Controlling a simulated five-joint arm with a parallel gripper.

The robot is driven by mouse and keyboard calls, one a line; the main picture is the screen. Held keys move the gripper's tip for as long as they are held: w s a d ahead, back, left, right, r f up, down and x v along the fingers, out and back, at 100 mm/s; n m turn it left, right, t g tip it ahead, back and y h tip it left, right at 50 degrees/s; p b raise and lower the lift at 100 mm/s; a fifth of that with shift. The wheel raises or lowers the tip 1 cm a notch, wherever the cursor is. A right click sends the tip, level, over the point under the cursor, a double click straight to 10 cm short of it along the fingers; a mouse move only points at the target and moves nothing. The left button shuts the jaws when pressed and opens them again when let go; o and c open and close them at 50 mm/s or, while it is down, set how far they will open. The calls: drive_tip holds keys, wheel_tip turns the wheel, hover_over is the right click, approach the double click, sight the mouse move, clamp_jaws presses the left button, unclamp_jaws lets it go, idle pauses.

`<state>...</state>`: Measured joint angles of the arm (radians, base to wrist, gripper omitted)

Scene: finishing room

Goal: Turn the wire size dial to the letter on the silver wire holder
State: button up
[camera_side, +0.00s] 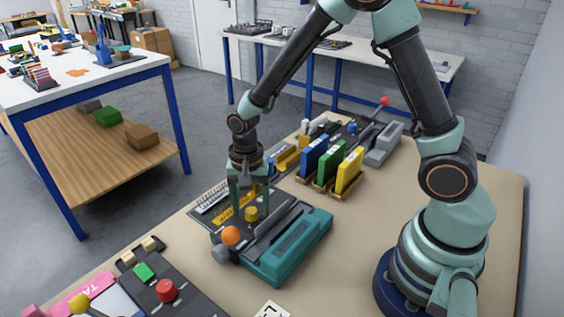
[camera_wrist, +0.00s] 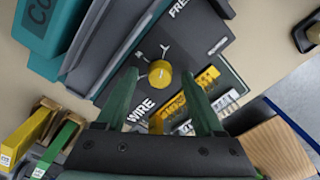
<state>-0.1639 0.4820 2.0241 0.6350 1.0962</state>
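The yellow wire size dial (camera_side: 251,213) sits on the dark deck of a teal machine (camera_side: 301,244). In the wrist view the round dial (camera_wrist: 160,74) lies between my gripper's (camera_wrist: 160,76) two green fingertips, with a visible gap on each side. My gripper (camera_side: 250,207) is open and points down over the dial in the side view. Silver-white toothed strips, apparently the silver wire holder (camera_side: 212,196), lie beyond a yellow toothed strip; silver strips also show in the wrist view (camera_wrist: 226,102). I cannot read a letter on them, nor the dial's setting.
An orange ball knob (camera_side: 230,235) stands at the machine's front left corner. Blue, green and yellow upright binders (camera_side: 332,163) stand behind. A dark panel with a red button (camera_side: 167,290) is at the front left. A white card (camera_side: 272,309) lies at the front edge of view.

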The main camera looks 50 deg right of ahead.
sight(251, 210)
wheel_tip(251, 210, up, 12)
idle(0.7)
drive_tip(key=s+d+r+n+t, duration=0.5)
drive_tip(key=s+d+r+n, duration=0.1)
drive_tip(key=s+r+n, duration=0.3)
drive_tip(key=shift+n+t, duration=0.3)
drive_tip(key=shift+n, duration=0.5)
